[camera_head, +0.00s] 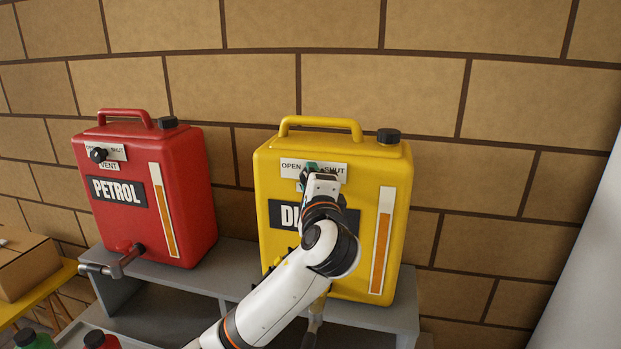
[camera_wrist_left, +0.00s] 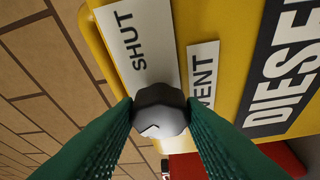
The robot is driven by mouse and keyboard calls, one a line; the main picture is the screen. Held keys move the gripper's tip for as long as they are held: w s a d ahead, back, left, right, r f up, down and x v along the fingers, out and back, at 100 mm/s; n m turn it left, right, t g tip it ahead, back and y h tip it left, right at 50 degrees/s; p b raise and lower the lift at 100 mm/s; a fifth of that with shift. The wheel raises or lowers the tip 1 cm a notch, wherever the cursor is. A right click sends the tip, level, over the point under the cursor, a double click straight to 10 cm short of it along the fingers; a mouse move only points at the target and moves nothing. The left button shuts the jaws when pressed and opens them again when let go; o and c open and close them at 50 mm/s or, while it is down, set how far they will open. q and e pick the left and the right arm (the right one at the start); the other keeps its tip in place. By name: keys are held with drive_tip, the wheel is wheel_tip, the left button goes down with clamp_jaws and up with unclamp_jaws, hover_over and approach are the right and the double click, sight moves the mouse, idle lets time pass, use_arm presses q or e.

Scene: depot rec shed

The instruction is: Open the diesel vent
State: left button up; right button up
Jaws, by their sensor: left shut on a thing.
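The yellow diesel can (camera_head: 360,272) stands on a grey shelf. Its plate (camera_head: 340,171) reads OPEN on the left and SHUT on the right. My left gripper (camera_head: 308,171) is in front of this plate, between the two words, and hides the vent knob there. In the left wrist view, the green fingers of my left gripper (camera_wrist_left: 160,118) are shut on the dark vent knob (camera_wrist_left: 158,97), which has a white mark on its face. The SHUT word and the VENT label (camera_wrist_left: 203,75) show beside it; OPEN is hidden there. My right gripper is not in view.
A red petrol can (camera_head: 190,215) with its own black vent knob (camera_head: 98,154) stands left on the grey shelf (camera_head: 235,252). A brick wall (camera_head: 480,130) is close behind. A cardboard box (camera_head: 28,262) is at far left. Taps stick out below the cans.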

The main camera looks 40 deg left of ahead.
use_arm(q)
drive_tip(key=shift+n+h+p, duration=0.3)
drive_tip(key=shift+n+p, duration=0.1)
drive_tip(key=shift+n, duration=0.7)
drive_tip(key=o, duration=1)
drive_tip(key=b+v, duration=0.2)
drive_tip(key=v, duration=1)
drive_tip(key=shift+w+r+b, duration=0.15)
drive_tip(key=shift+r+b, duration=0.05)
drive_tip(key=shift+b, duration=0.1)
drive_tip(key=shift+d, duration=0.1)
